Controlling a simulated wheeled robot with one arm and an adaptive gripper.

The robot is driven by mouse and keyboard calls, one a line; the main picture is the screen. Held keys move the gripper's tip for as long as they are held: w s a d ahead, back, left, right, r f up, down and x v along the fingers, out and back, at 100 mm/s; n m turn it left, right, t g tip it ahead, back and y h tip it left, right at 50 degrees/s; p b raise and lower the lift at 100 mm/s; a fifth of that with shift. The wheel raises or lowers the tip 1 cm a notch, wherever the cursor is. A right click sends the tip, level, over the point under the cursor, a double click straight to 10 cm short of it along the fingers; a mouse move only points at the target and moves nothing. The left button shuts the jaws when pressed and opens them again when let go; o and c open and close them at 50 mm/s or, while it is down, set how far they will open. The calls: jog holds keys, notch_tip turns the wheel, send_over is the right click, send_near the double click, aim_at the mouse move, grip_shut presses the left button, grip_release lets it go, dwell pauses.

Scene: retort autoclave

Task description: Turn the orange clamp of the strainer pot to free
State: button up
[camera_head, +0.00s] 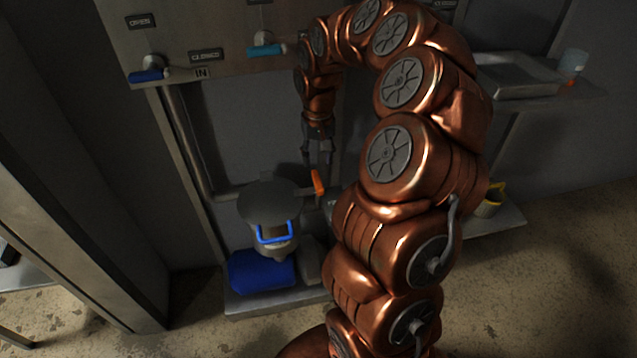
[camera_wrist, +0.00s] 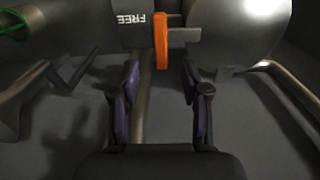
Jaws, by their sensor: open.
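The strainer pot (camera_head: 262,204) is a grey round-lidded vessel with a blue handle (camera_head: 274,233) at its front. The orange clamp (camera_head: 318,182) sticks out at the pot's right side. In the wrist view the orange clamp (camera_wrist: 161,41) stands as an upright bar beside the dark plate marked FREE (camera_wrist: 135,22), with the pot's rounded body (camera_wrist: 235,30) to its right. My gripper (camera_head: 318,160) points down above the clamp in the head view. In the wrist view my gripper (camera_wrist: 160,82) is open and empty, its fingers spread to either side below the clamp, apart from it.
A blue bin (camera_head: 262,272) sits on a low shelf under the pot. A panel above carries a blue lever (camera_head: 146,76) and a teal lever (camera_head: 265,50). Pipes (camera_head: 190,140) run beside the pot. A tray (camera_head: 520,78) and a yellow-rimmed cup (camera_head: 489,204) are at right.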

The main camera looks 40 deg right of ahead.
aim_at(318, 181)
notch_tip(318, 181, down, 8)
jog(key=shift+r+b, duration=0.25)
jog(key=shift+b, duration=0.1)
grip_shut()
dwell(0.4)
